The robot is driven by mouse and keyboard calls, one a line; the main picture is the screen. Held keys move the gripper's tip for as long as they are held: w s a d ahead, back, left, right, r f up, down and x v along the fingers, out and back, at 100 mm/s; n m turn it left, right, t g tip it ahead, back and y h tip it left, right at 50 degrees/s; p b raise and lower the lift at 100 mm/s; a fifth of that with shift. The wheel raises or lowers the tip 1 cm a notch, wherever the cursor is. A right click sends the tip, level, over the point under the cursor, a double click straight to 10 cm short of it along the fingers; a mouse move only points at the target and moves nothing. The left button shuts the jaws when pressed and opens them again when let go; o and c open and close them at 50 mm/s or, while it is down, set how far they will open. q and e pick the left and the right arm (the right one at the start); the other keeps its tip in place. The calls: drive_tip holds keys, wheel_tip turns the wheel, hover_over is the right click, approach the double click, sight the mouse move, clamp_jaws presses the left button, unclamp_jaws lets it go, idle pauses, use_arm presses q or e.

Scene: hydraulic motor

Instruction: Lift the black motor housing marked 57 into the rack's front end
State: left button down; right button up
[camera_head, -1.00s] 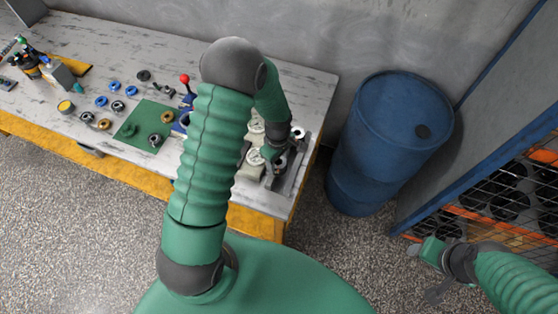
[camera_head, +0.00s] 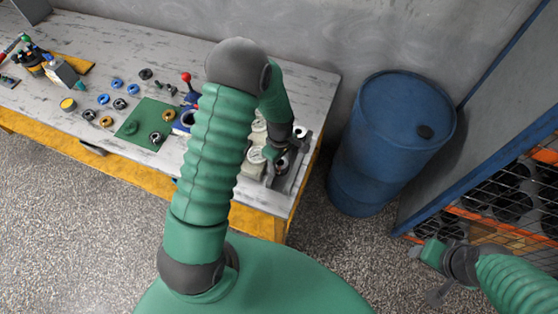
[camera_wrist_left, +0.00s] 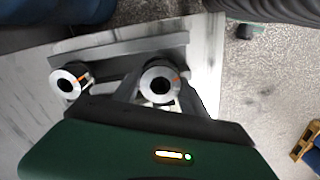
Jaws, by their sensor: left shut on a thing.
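My left gripper (camera_head: 280,150) is over the right end of the workbench, at the grey rack (camera_head: 291,176). In the left wrist view its fingers (camera_wrist_left: 160,90) are shut on a dark cylindrical housing (camera_wrist_left: 160,82) with a pale ring face, a dark bore and an orange mark. A similar housing (camera_wrist_left: 70,82) sits to its left at the rack (camera_wrist_left: 120,48). The number 57 cannot be read on either, and I cannot tell whether the held one touches the rack. My right gripper (camera_head: 428,252) is low at the right, away from the bench; its jaws are unclear.
Beige parts (camera_head: 250,165) stand left of the rack, partly behind my left arm. A green mat (camera_head: 148,123) and several small rings lie farther left. A blue drum (camera_head: 390,140) stands right of the bench. A wire-fronted shelf (camera_head: 500,210) is beside my right arm.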

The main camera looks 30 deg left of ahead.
use_arm(q)
drive_tip(key=shift+d+f+b, duration=0.35)
drive_tip(key=shift+d+f, duration=0.15)
drive_tip(key=shift+d, duration=0.15)
drive_tip(key=shift+d+f, duration=0.1)
drive_tip(key=shift+f, duration=0.15)
drive_tip(key=shift+f+b, duration=0.25)
drive_tip(key=shift+b, duration=0.05)
drive_tip(key=shift+s+f, duration=0.2)
drive_tip(key=shift+s, duration=0.05)
drive_tip(key=shift+f, duration=0.1)
